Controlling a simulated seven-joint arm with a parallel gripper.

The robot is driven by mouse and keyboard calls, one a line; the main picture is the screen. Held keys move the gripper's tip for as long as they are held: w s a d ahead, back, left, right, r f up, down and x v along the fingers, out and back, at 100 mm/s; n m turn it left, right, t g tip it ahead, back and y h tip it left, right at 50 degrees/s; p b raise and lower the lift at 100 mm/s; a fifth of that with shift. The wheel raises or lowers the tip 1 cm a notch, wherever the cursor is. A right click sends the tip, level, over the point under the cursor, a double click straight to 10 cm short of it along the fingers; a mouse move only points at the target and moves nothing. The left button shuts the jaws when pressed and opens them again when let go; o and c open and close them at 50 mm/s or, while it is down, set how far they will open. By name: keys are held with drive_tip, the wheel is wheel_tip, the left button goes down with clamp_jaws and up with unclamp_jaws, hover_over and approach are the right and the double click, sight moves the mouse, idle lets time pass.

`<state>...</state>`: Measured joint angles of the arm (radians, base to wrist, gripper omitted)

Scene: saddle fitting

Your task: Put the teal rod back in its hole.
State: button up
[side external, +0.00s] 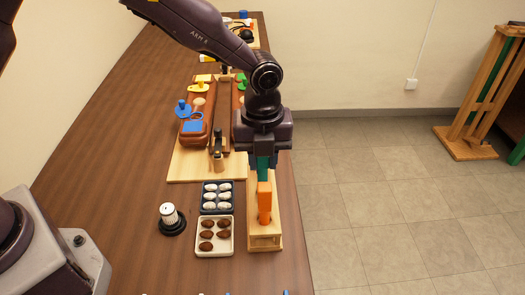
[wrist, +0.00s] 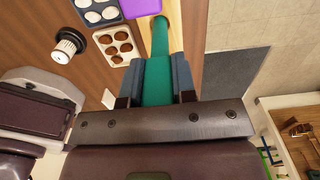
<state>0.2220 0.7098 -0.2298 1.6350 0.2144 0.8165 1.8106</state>
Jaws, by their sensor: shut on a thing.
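My gripper (side external: 263,150) is shut on the teal rod (side external: 262,170) and points down over the right side of the table. In the wrist view my gripper's two fingers (wrist: 157,84) press on the rod's wide part, and the narrower teal shaft (wrist: 160,42) extends away from them. An upright orange piece (side external: 264,203) stands at the wooden block (side external: 266,242), just below the rod in the side view. I cannot tell whether the rod's lower end touches anything. The hole is not visible.
A tray of brown pieces (side external: 214,236) and a dark tray of white pieces (side external: 216,197) sit left of the wooden block. A white ribbed knob on a black base (side external: 171,217) stands farther left. A wooden board (side external: 185,172) with leather parts lies behind. The table's right edge is close.

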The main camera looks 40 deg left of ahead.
sight(263, 172)
drive_tip(key=shift+f, duration=1.95)
drive_tip(key=o, duration=0.9)
